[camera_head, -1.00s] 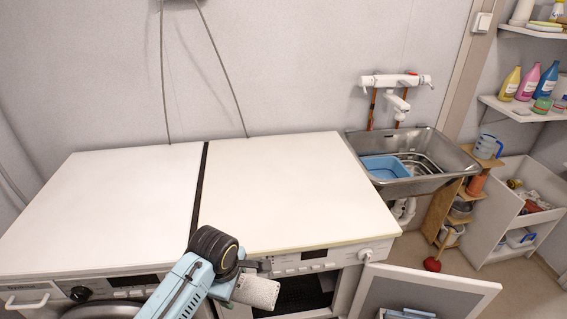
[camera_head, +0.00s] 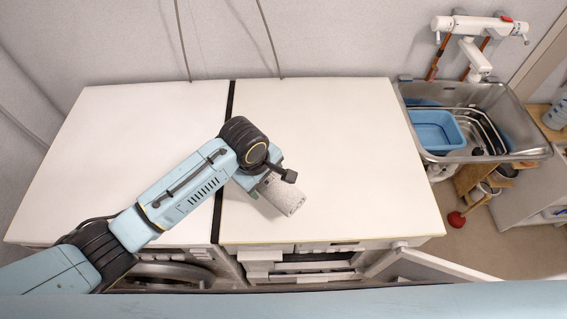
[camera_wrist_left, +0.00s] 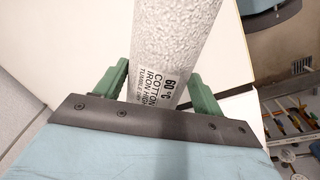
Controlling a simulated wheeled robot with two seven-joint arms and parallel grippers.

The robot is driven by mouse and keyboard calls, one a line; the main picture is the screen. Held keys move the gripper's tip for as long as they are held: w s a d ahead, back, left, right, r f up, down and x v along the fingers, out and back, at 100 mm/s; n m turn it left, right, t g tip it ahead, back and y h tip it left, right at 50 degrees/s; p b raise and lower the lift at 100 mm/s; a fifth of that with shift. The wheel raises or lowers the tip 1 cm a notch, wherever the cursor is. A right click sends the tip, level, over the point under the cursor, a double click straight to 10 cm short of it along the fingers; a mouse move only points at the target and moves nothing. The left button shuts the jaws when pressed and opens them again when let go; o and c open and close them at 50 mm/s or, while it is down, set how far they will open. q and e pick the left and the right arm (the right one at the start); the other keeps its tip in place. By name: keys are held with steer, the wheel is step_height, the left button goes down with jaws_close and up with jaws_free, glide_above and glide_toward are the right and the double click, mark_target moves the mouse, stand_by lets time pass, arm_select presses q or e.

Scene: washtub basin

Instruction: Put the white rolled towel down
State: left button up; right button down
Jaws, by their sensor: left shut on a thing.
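The white rolled towel (camera_head: 284,197) is a speckled white cylinder over the right-hand white worktop, near its left seam and front part. My left gripper (camera_head: 264,184) is shut on one end of it, and the other end points to the lower right. In the left wrist view the towel (camera_wrist_left: 178,38) stands out between the green fingers of the gripper (camera_wrist_left: 158,90), with a printed label near the grip. I cannot tell whether the towel touches the worktop. My right gripper is not in view.
The white worktop (camera_head: 350,150) is bare around the towel. A dark seam (camera_head: 228,130) splits it. A metal sink (camera_head: 500,115) with a blue basin (camera_head: 432,130) stands to the right. An open door (camera_head: 430,265) juts out in front below.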

arm_select(q)
step_height(320, 180, down, 7)
steer(key=shift+r, duration=0.2)
stand_by(0.3)
steer(key=shift+f, duration=0.2)
steer(key=o, duration=1.1)
steer(key=r, duration=0.4)
steer(key=s+a+r, duration=0.1)
steer(key=r, duration=0.3)
steer(key=r+p, duration=0.1)
steer(key=r, duration=0.3)
steer(key=shift+s+a+r, duration=0.1)
steer(key=shift+s+a, duration=0.25)
steer(key=shift+a, duration=0.05)
